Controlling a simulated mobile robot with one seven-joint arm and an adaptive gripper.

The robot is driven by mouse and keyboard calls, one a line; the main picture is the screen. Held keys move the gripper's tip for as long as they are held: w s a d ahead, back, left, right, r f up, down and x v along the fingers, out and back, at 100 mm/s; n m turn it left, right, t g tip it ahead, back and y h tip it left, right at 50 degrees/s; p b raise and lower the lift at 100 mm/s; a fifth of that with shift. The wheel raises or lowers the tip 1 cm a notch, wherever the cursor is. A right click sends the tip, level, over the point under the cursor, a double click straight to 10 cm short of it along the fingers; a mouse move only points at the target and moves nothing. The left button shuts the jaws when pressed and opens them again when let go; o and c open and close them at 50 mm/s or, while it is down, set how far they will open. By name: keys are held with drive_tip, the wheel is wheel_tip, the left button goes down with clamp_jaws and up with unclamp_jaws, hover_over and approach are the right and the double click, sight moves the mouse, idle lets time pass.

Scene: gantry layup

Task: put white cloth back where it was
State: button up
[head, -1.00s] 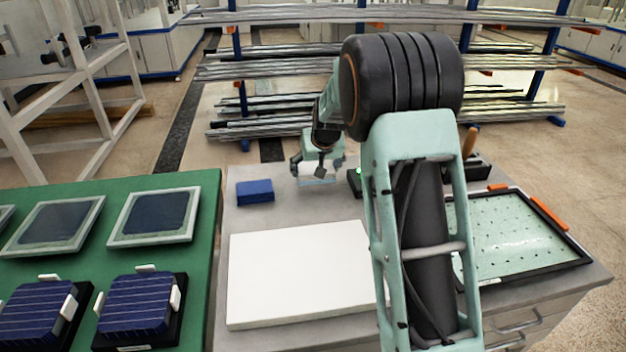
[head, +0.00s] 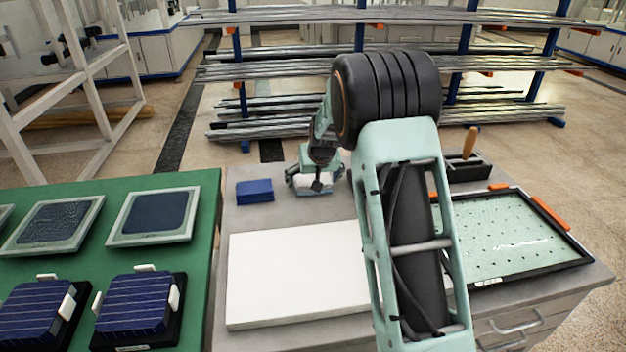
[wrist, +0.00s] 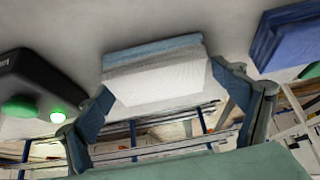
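The white cloth (wrist: 158,83) is a folded block with a pale blue side, seen between the two fingers in the wrist view. In the head view the white cloth (head: 316,187) shows low under my gripper (head: 315,179), at the back of the grey table. In the wrist view my gripper (wrist: 162,85) has one finger at each side of the cloth, and both appear to touch it. My gripper looks shut on the cloth. Whether its underside touches the table is unclear.
A blue block (head: 254,190) lies left of my gripper. A black box with green lights (wrist: 45,92) is close on the other side. A white slab (head: 296,275) covers the front of the grey table; a perforated panel (head: 500,235) lies right. Bare tabletop separates the slab and cloth.

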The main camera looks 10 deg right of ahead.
drive_tip(key=shift+r, duration=0.15)
drive_tip(key=shift+r, duration=0.2)
drive_tip(key=p+v, duration=0.1)
drive_tip(key=v, duration=1)
drive_tip(key=shift+s+r, duration=0.3)
